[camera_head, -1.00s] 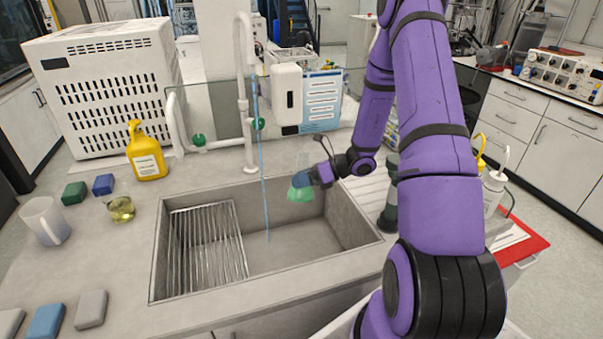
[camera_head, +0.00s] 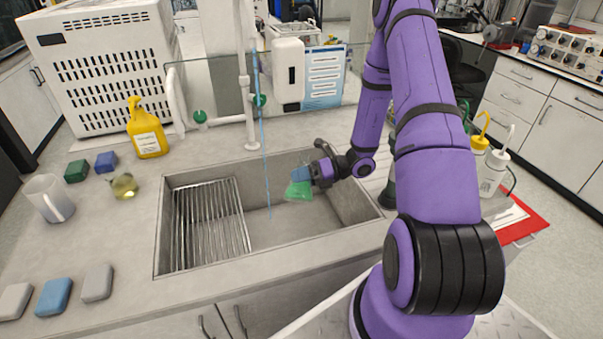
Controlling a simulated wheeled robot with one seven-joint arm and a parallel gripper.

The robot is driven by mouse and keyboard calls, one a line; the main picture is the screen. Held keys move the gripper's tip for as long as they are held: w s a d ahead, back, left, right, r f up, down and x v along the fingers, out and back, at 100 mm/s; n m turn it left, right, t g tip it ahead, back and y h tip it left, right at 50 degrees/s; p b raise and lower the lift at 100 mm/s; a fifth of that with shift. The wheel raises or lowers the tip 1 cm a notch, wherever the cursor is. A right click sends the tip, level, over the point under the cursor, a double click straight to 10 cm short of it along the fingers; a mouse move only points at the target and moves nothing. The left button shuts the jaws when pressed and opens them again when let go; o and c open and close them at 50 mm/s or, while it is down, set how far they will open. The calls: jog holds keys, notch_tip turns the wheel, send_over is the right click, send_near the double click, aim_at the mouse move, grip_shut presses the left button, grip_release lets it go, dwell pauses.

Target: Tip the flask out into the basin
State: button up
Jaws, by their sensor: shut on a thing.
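My gripper (camera_head: 312,172) is shut on a flask (camera_head: 299,190) with green contents and a bluish neck. The flask hangs over the right half of the basin (camera_head: 342,232), a grey sink set in the counter. The flask looks tilted, with its neck toward the gripper and its green body to the lower left. I cannot tell whether anything is pouring from it. The fingertips are small and partly hidden by the flask neck.
A thin blue stream (camera_head: 264,165) falls from the tap into the basin, left of the flask. A metal rack (camera_head: 208,225) fills the basin's left side. A yellow bottle (camera_head: 147,132), a small round flask (camera_head: 124,187) and a beaker (camera_head: 49,200) stand left.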

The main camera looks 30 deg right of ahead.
aim_at(299, 166)
jog(key=r+m, duration=0.1)
jog(key=s+a+m+y, duration=0.1)
jog(key=m, duration=0.1)
jog(key=shift+s+a+r+y, duration=0.25)
jog(key=shift+s+r+y, duration=0.05)
jog(key=shift+r, duration=0.05)
notch_tip(299, 166, up, 3)
jog(key=m, duration=0.1)
jog(key=m+y, duration=0.1)
jog(key=m, duration=0.1)
jog(key=shift+f+m+y, duration=0.2)
jog(key=shift+m+y, duration=0.1)
jog(key=shift+w+d+r+m+t+y, duration=0.1)
jog(key=shift+r+m+t+y, duration=0.2)
jog(key=shift+r+m, duration=0.45)
jog(key=shift+w+d+r+m+t+y, duration=0.1)
jog(key=shift+r+m+t+y, duration=0.2)
jog(key=shift+m, duration=0.75)
